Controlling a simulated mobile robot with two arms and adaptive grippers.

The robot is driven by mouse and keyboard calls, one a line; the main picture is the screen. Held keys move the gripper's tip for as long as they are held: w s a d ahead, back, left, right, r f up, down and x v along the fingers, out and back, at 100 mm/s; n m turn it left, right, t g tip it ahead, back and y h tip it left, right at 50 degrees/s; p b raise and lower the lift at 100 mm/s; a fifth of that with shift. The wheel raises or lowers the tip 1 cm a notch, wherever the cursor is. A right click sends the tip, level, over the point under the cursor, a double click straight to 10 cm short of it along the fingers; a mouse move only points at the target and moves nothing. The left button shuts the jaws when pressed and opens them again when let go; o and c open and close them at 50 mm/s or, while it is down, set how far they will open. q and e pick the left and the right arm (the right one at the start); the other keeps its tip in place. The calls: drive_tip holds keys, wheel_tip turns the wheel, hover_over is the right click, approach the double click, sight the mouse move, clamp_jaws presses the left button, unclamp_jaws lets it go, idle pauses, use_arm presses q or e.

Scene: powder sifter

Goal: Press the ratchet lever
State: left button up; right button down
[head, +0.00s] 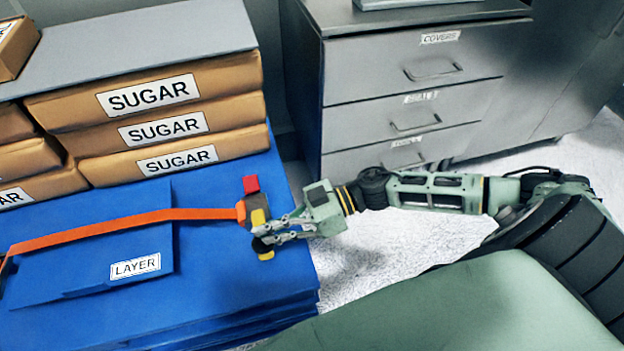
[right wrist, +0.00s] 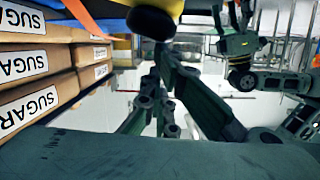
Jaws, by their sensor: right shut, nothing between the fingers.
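The ratchet (head: 240,211) sits on the orange strap at the right edge of the blue stack, with a red block (head: 251,185) at its far end. Its yellow lever (head: 259,217) points toward the front; a yellow part also shows at the top of the right wrist view (right wrist: 112,15). My right gripper (head: 261,239) reaches in from the right, shut and empty, with its fingertips at the lever. They cover part of the lever; whether they touch it is unclear. My left gripper (right wrist: 240,18) shows small at the upper right of the right wrist view; its opening is unclear.
The orange strap (head: 120,223) runs left over the blue layer sheet (head: 95,255). Brown sugar packs (head: 170,160) are stacked behind, under a grey board (head: 130,45). A grey drawer cabinet (head: 400,85) stands at the back right. Pale floor lies between stack and cabinet.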

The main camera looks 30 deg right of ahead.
use_arm(q)
drive_tip(key=f, duration=0.4)
drive_tip(key=shift+s+p, duration=0.2)
drive_tip(key=shift+p, duration=0.15)
use_arm(e)
drive_tip(key=v, duration=1)
idle(0.8)
use_arm(q)
drive_tip(key=shift+w+a+f+p, duration=0.2)
drive_tip(key=shift+f, duration=0.4)
drive_tip(key=shift+w+a+f+p, duration=0.15)
drive_tip(key=shift+f, duration=0.4)
use_arm(e)
drive_tip(key=w+d+r+m+g, duration=0.1)
drive_tip(key=w+d+r+m, duration=0.2)
drive_tip(key=w, duration=0.6)
drive_tip(key=shift+w+r+m+g+y, duration=0.3)
drive_tip(key=shift+r+m+y, duration=0.1)
drive_tip(key=shift+r+m, duration=0.25)
